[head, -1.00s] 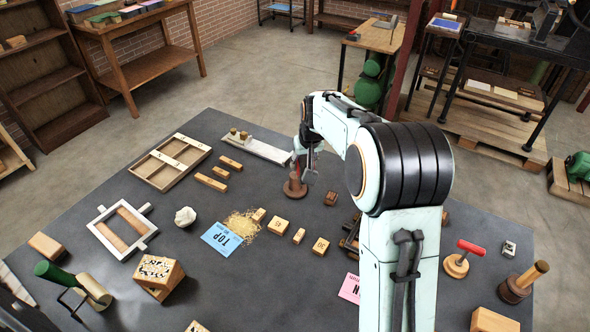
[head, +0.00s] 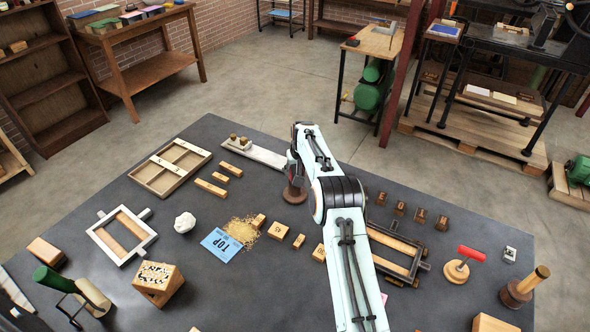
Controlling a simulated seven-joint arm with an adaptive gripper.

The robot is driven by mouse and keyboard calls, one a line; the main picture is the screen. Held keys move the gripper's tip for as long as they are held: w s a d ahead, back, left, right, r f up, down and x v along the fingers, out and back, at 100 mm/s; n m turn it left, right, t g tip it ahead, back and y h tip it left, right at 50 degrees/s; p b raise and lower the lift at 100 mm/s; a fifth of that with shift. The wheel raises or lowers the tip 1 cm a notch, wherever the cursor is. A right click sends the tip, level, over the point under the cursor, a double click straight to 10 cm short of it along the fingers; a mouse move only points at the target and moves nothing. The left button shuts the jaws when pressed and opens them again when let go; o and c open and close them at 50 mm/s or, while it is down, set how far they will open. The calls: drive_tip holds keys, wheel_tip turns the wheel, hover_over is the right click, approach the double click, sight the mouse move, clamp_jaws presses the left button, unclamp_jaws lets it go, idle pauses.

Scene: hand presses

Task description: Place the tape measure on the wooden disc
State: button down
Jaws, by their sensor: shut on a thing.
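My gripper (head: 294,178) is at the far side of the dark table, over a brown round-based tool (head: 294,195). It appears shut on the tool's upright handle, which it mostly hides; the base looks to be at or near the tabletop. A small silver-and-dark object (head: 510,254) at the right may be the tape measure, but it is too small to be sure. A pale round wooden disc (head: 456,272) stands left of it with a red bar above it. I cannot tell whether this is the task's disc. The gripper is well away from both.
My arm crosses the table's middle and hides part of it. Near the gripper lie a pale board (head: 262,155) and small wooden blocks (head: 211,187). A dark press frame (head: 395,250) lies right of my arm. Another round-based tool (head: 520,288) stands at the right edge.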

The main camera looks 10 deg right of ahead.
drive_tip(key=shift+f, duration=0.25)
drive_tip(key=c, duration=0.7)
unclamp_jaws()
drive_tip(key=shift+c, duration=0.2)
drive_tip(key=s+a+r+g, duration=0.1)
drive_tip(key=s+a+r, duration=0.2)
drive_tip(key=s+r, duration=1.25)
drive_tip(key=s+a+g, duration=0.1)
drive_tip(key=s+a, duration=0.1)
drive_tip(key=s, duration=1.4)
drive_tip(key=s+a+n+g, duration=0.1)
drive_tip(key=s+a+g, duration=0.1)
drive_tip(key=s, duration=1.5)
drive_tip(key=shift+a+r+g+y, duration=0.3)
drive_tip(key=shift+a+r+y, duration=0.1)
drive_tip(key=shift+a, duration=0.25)
